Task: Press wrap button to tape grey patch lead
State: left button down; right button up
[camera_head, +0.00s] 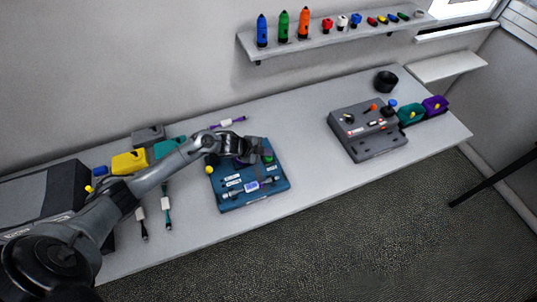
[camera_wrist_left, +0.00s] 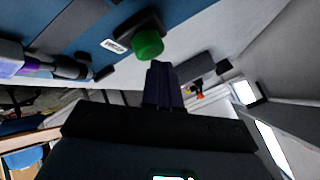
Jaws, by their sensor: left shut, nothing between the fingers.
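The blue wrapping device (camera_head: 225,198) lies on the table. A short lead (camera_head: 268,181) with a grey end lies across its front part, with a blue-violet piece at its middle. The lead's grey end (camera_wrist_left: 70,67) and violet part also show in the left wrist view. A green button (camera_wrist_left: 148,45) stands up from the device; it also shows in the head view (camera_head: 268,159), partly behind my gripper. My left gripper (camera_head: 258,158) is shut and empty, right beside the button. Its fingertips (camera_wrist_left: 160,70) lie close to the button; I cannot tell if they touch.
A dark grey control box (camera_head: 368,150) stands to the right, with teal (camera_head: 411,114) and purple (camera_head: 435,106) blocks beside it. Yellow (camera_head: 130,162) and teal blocks and several leads lie to the left. A shelf (camera_head: 330,40) with bottles hangs above. The table between both devices is clear.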

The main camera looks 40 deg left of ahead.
aim_at(266, 158)
pick_arm(q)
jog(key=shift+r+p, duration=0.4)
jog(key=shift+r, duration=0.2)
jog(key=shift+r, duration=0.15)
notch_tip(266, 158, up, 6)
jog(key=p, duration=0.5)
jog(key=shift+p, duration=0.3)
jog(key=shift+s+f, duration=0.1)
jog(key=shift+f, duration=0.15)
